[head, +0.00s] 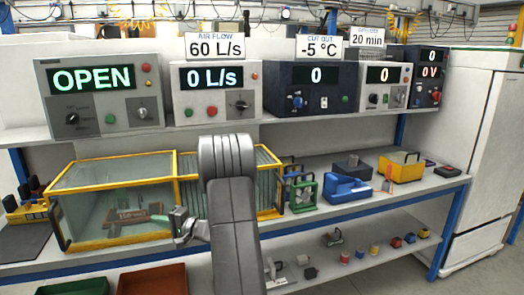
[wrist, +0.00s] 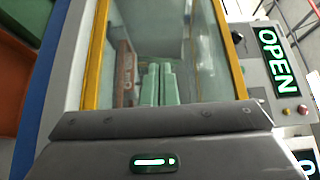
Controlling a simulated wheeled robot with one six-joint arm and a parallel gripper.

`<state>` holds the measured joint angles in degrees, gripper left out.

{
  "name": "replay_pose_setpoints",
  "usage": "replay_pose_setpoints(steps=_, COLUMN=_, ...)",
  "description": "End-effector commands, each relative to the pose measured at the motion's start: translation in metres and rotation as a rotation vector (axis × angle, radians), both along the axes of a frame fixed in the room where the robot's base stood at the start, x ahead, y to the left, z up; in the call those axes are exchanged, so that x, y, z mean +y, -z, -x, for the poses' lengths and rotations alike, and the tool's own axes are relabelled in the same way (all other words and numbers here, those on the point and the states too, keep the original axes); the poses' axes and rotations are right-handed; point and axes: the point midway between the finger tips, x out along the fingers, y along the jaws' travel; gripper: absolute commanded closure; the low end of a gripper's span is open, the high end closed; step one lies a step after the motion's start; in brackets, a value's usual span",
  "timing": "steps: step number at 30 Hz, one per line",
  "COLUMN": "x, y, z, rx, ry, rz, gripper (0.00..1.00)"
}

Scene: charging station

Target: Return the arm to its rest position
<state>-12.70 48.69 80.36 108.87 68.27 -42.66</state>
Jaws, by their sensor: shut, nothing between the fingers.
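My arm (head: 232,205) rises in front of the bench in the head view, bent at the top. My gripper (head: 181,226) shows small to the left of the arm, in front of the glass case (head: 72,208) with yellow edges. In the wrist view, my gripper (wrist: 158,84) shows as two parallel fingers side by side, shut and empty. The glass case (wrist: 95,55) fills the view beyond them. Whether the fingers touch the case, I cannot tell. Part of the case is hidden behind my arm.
A control box reading OPEN (head: 92,93) and several other boxes stand on the upper shelf. Red (head: 152,280) and green bins are below left.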

Motion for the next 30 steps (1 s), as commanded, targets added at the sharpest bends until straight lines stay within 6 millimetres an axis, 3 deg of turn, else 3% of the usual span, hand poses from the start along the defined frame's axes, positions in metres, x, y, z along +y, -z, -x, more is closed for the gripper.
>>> replay_pose_setpoints(steps=7, x=-0.039, y=-0.005, z=-0.013, rx=0.001, ry=0.003, rz=0.001, gripper=1.00)
replay_pose_setpoints(steps=12, x=-0.064, y=0.002, z=-0.026, rx=-0.003, ry=0.002, rz=0.001, gripper=1.00)
replay_pose_setpoints(steps=18, x=-0.087, y=0.001, z=-0.032, rx=-0.001, ry=0.001, rz=0.001, gripper=1.00)
replay_pose_setpoints(steps=30, x=-0.094, y=0.000, z=-0.031, rx=-0.001, ry=-0.001, rz=0.000, gripper=1.00)
